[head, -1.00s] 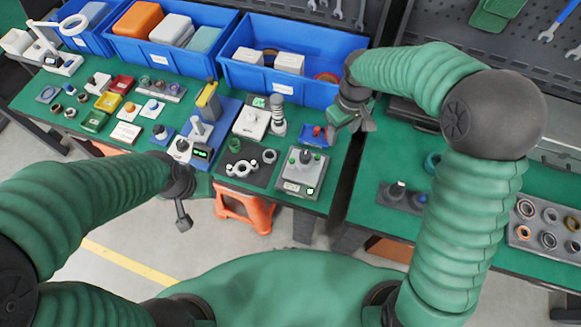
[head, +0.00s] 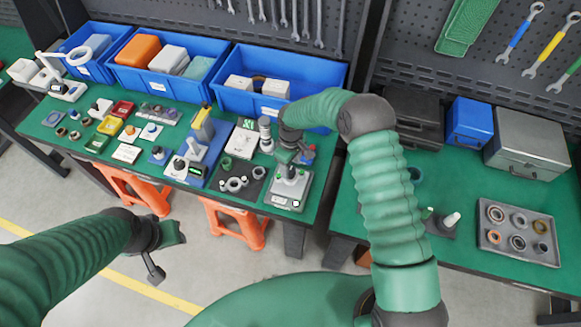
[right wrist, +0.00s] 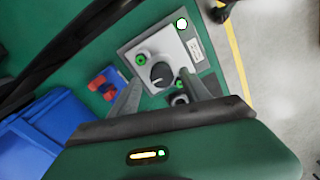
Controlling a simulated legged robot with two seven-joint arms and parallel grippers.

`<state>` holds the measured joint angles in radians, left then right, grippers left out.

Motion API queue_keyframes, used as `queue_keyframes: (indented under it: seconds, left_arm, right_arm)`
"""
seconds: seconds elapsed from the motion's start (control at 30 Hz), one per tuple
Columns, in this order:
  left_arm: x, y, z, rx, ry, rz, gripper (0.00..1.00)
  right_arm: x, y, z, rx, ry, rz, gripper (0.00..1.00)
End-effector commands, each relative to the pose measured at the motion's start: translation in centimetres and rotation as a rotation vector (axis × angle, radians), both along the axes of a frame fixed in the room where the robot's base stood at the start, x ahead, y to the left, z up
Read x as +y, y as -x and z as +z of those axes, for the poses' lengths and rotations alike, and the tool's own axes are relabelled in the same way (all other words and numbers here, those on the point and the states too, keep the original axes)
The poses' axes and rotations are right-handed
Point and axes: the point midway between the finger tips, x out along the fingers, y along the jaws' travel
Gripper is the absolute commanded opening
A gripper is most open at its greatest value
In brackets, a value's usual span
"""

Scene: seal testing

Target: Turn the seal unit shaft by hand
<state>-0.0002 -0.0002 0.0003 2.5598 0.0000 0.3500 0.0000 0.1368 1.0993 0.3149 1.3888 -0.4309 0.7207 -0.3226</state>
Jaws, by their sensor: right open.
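A grey box (head: 286,192) with an upright dark-topped knob stands near the front right corner of the left bench. In the right wrist view this box (right wrist: 190,48) shows the round black knob (right wrist: 162,75) and green-ringed posts. I cannot tell for certain whether this is the seal unit and its shaft. A blue-based device (head: 196,160) with a white post and a small display stands left of it. My left gripper (head: 163,254) hangs empty and open in front of the bench.
A red and blue part (right wrist: 103,82) lies beside the box. A dark mat (head: 257,187) with metal rings is to its left. Blue bins (head: 262,103) line the back. A right bench (head: 455,190) holds a tray of rings (head: 520,262).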

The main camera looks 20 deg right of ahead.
Motion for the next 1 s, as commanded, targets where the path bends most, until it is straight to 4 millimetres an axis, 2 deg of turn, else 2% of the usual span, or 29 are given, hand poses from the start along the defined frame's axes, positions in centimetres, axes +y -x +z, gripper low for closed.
queue_keyframes:
  seconds: [0.1,0.2,0.5,0.9,1.0]
  left_arm:
    - [0.0,0.0,0.7,0.000,0.000,0.000,0.41]
    - [0.0,0.0,0.8,0.001,0.000,0.000,0.41]
    - [0.0,0.0,0.7,0.001,0.000,0.000,0.41]
    - [0.0,0.0,0.7,0.001,0.000,0.000,0.41]
    - [0.0,0.0,0.7,0.000,0.000,0.000,0.41]
  right_arm:
    - [0.1,-0.1,-2.0,0.003,0.000,-0.001,0.55]
    - [0.1,-0.1,-3.0,0.001,0.000,-0.001,0.55]
    - [0.0,-0.1,-3.4,-0.001,0.000,-0.001,0.54]
    - [0.0,-0.2,-3.4,-0.001,0.001,-0.001,0.02]
    - [0.0,-0.2,-3.4,-0.001,0.001,-0.001,0.00]
